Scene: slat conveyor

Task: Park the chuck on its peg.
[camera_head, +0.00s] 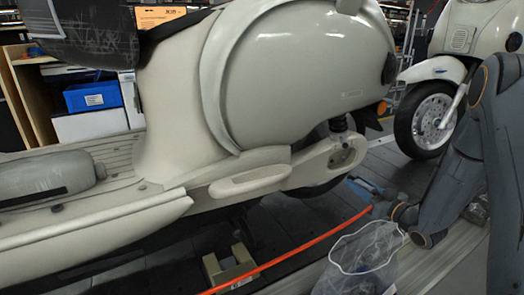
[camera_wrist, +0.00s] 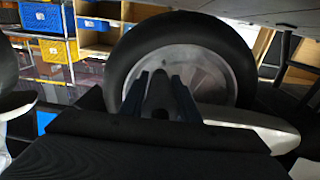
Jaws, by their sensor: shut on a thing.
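My gripper (camera_head: 366,187) is low beside the rear of the cream scooter, at the right of the head view. Its two dark fingers also show in the wrist view (camera_wrist: 160,95), shut on a small dark piece between them, which I take to be the chuck (camera_wrist: 159,88). An orange hose (camera_head: 300,250) runs along the floor and up to my gripper. The chuck's outline is too small to make out in the head view. In the wrist view a wheel with a black tyre (camera_wrist: 122,55) stands straight beyond the fingers. I cannot make out the peg in either view.
The cream scooter (camera_head: 300,70) fills the head view's middle; a second scooter's front wheel (camera_head: 425,120) stands at right. A clear bag (camera_head: 365,258) sits near the front. A wooden piece (camera_head: 230,265) lies below the scooter. Shelves with blue bins (camera_head: 92,96) stand behind.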

